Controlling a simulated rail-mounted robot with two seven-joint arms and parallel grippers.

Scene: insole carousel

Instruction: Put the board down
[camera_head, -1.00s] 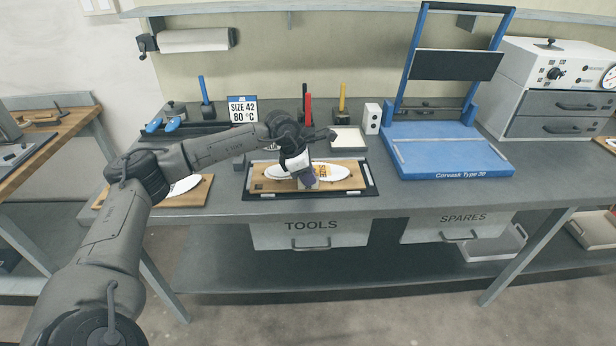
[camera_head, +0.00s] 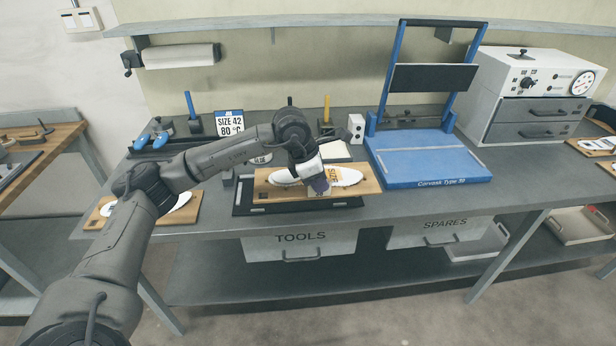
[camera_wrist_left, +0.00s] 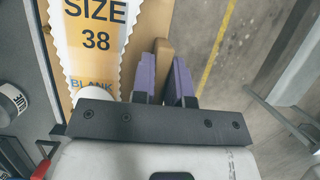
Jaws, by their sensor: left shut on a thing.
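The wooden board (camera_head: 371,187) carries a white insole blank (camera_head: 346,175) with a yellow "SIZE" label. The wrist view shows the blank reading "SIZE 38" (camera_wrist_left: 97,38). My left gripper (camera_head: 319,187) is at the board's front edge. In the left wrist view its purple fingers (camera_wrist_left: 165,82) are shut on a wooden tab of the board. The board sits over a black tray (camera_head: 300,205), offset toward its back and right, and looks raised above it. My right gripper is not in view.
A second board (camera_head: 190,213) with an insole lies to the left on the grey bench. A blue press (camera_head: 430,165) stands to the right, with a white oven (camera_head: 520,95) beyond it. A "SIZE 42 80 °C" sign (camera_head: 230,123) stands behind.

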